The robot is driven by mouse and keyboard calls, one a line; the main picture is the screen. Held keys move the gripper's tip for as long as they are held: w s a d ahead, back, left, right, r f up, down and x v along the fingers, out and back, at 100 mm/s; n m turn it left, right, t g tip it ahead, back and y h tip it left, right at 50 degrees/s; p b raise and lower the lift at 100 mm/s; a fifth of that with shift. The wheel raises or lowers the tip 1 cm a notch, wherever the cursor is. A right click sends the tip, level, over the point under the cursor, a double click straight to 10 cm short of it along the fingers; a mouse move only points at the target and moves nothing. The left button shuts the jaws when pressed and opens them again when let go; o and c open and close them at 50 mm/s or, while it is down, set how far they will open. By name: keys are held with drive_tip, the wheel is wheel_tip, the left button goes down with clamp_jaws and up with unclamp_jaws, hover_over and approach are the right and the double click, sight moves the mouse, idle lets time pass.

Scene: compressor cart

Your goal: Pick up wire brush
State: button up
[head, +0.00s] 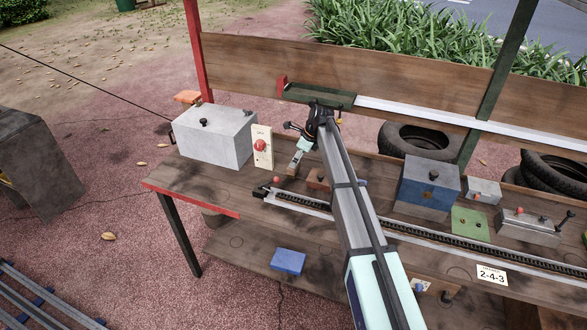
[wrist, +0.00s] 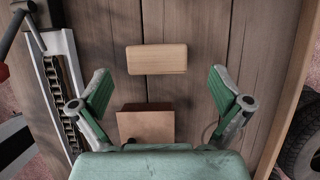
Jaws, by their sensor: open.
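A plain light-wood block (wrist: 157,59), which looks like the back of the wire brush, lies on the planks in the wrist view. No bristles show, so I cannot be sure. My gripper (wrist: 160,76) is open, with one green-padded finger left and one right of the block's near end. The block sits between and slightly beyond the fingertips, with a gap on both sides. Nothing is held. In the head view my gripper (head: 298,156) hangs low over the bench left of its middle, and I cannot clearly make out the block there.
A brown box (wrist: 146,124) with a dark knob sits just below the block. A chain rail (wrist: 62,85) runs along the left. In the head view a pale grey box (head: 215,140) and a panel with a red knob (head: 262,148) stand left of my gripper.

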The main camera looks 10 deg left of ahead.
drive_tip(key=shift+s+p+x, duration=0.1)
drive_tip(key=shift+p+x, duration=0.35)
drive_tip(key=shift+x, duration=0.7)
drive_tip(key=shift+s+p+x, duration=0.15)
drive_tip(key=shift+p+x, duration=0.25)
drive_tip(key=shift+x, duration=0.75)
drive_tip(key=c, duration=1.2)
drive_tip(key=shift+r, duration=0.15)
wheel_tip(320, 180, up, 28)
drive_tip(key=b, duration=0.6)
